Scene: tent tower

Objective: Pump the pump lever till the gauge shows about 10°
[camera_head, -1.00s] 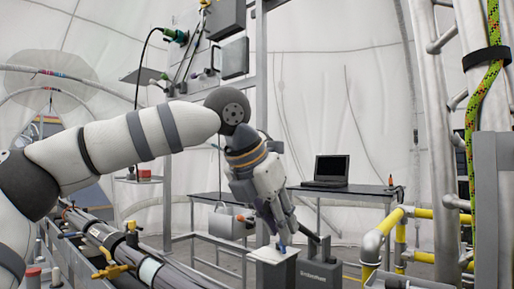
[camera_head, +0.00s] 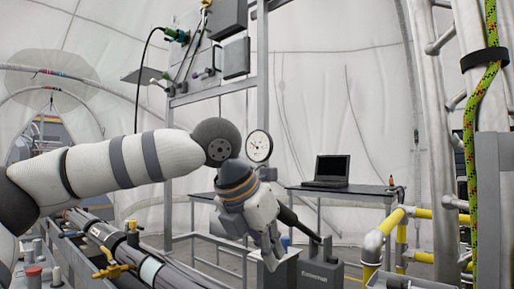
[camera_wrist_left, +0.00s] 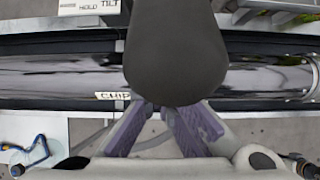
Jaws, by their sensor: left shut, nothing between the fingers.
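The pump lever (camera_head: 299,223) is a black bar that slants up and left from the grey pump box (camera_head: 320,272) in the head view. My left gripper (camera_head: 271,262) points down just left of the lever, shut and empty. The wrist hides the lever's upper end. In the left wrist view a dark rounded bar (camera_wrist_left: 175,50), apparently the lever's handle, covers the fingertips of my left gripper (camera_wrist_left: 165,112); I cannot tell whether they touch. The round white gauge (camera_head: 259,146) shows above my wrist; its reading is too small to make out. My right gripper is out of view.
A laptop (camera_head: 326,170) stands on a table behind the pump. Yellow railings (camera_head: 385,228) are at the right, and black pipes with yellow valves (camera_head: 108,262) at the lower left. A metal frame post (camera_head: 262,70) rises behind the gauge.

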